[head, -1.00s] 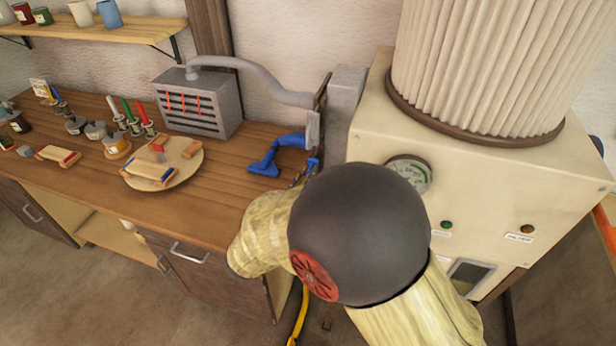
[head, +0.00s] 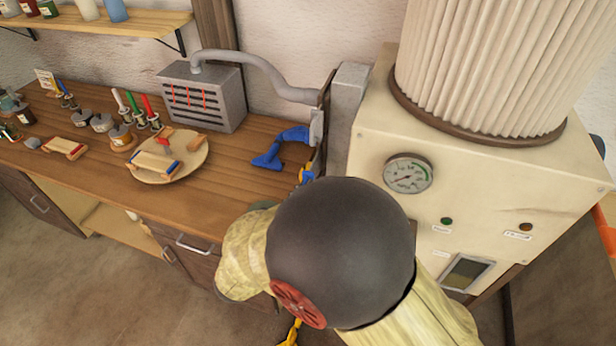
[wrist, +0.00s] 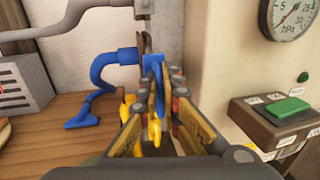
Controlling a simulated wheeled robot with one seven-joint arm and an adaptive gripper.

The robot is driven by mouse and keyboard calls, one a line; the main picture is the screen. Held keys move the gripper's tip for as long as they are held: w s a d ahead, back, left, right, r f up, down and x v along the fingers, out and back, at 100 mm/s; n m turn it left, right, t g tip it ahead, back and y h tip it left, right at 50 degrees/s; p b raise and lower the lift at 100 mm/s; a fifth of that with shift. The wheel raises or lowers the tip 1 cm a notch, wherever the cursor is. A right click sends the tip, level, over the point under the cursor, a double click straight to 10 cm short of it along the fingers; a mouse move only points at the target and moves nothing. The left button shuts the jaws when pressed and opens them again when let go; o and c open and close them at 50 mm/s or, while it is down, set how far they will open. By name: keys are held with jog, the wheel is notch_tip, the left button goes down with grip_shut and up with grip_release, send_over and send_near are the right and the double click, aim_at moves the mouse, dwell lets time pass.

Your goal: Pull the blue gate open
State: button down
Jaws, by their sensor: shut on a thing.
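My gripper (wrist: 161,76) is shut on a blue piece (wrist: 153,66), which I take to be the blue gate; it shows between the fingertips in the wrist view. A small yellow part (wrist: 155,131) shows between the fingers, nearer the wrist. In the head view my dark wrist joint hides the gripper, and only a small blue and yellow bit shows above it. How far the gate is open cannot be told.
A bent blue hose (head: 280,149) stands on the wooden bench (head: 220,185), left of my gripper. A grey slotted box (head: 203,98) and a round board (head: 168,160) are farther left. A cream cabinet with a gauge (head: 408,173) stands close on the right.

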jog(key=shift+s, duration=0.1)
jog(key=c, duration=2.3)
grip_release()
jog(key=v, duration=1.2)
